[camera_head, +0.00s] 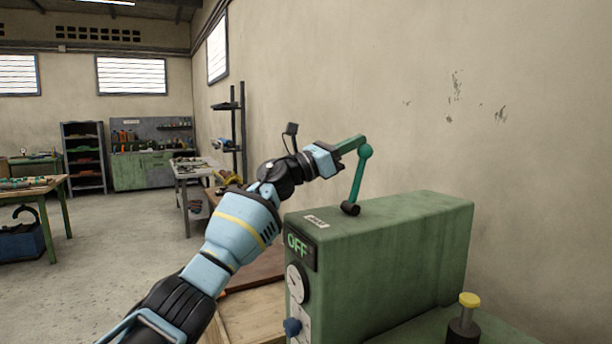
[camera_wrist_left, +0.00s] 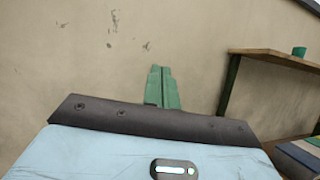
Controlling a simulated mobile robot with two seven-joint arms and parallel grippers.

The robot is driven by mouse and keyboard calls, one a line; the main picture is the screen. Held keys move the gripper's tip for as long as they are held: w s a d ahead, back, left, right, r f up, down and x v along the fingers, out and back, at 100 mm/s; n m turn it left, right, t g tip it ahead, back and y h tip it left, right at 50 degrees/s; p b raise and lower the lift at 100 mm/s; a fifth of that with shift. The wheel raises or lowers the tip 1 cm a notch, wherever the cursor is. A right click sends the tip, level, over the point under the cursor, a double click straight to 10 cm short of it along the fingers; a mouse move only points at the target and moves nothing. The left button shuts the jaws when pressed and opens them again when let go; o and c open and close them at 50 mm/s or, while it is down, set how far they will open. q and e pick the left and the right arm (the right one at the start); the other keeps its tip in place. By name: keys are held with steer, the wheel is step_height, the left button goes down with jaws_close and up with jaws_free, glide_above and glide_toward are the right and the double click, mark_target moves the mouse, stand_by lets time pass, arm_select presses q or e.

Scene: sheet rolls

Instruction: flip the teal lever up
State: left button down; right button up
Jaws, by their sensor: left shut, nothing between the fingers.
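The teal lever (camera_head: 358,180) rises from a black pivot on top of a green machine box (camera_head: 400,240). It stands nearly upright, leaning slightly right, with a round knob at its upper end. My left gripper (camera_head: 361,141) is shut and empty, its green fingers reaching to the knob. In the head view the fingertips overlap the knob's upper edge; I cannot tell whether they touch it. In the left wrist view the fingers (camera_wrist_left: 163,86) lie together against the wall, and the lever does not show. My right gripper is not in view.
The box front has an OFF sign (camera_head: 297,244), a dial (camera_head: 297,283) and a blue knob (camera_head: 292,326). A yellow-topped post (camera_head: 469,300) stands at front right. The wall is close behind the box. Workbenches and shelves stand at far left, with open floor between.

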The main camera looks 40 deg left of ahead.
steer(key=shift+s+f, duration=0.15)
arm_select(q)
steer(key=s+a+r, duration=0.6)
steer(key=s+a, duration=0.1)
steer(key=s, duration=0.3)
steer(key=shift+s+p, duration=0.2)
steer(key=shift+p, duration=0.2)
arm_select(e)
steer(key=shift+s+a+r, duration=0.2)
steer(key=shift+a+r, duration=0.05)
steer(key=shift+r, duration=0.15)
arm_select(q)
steer(key=shift+r, duration=0.15)
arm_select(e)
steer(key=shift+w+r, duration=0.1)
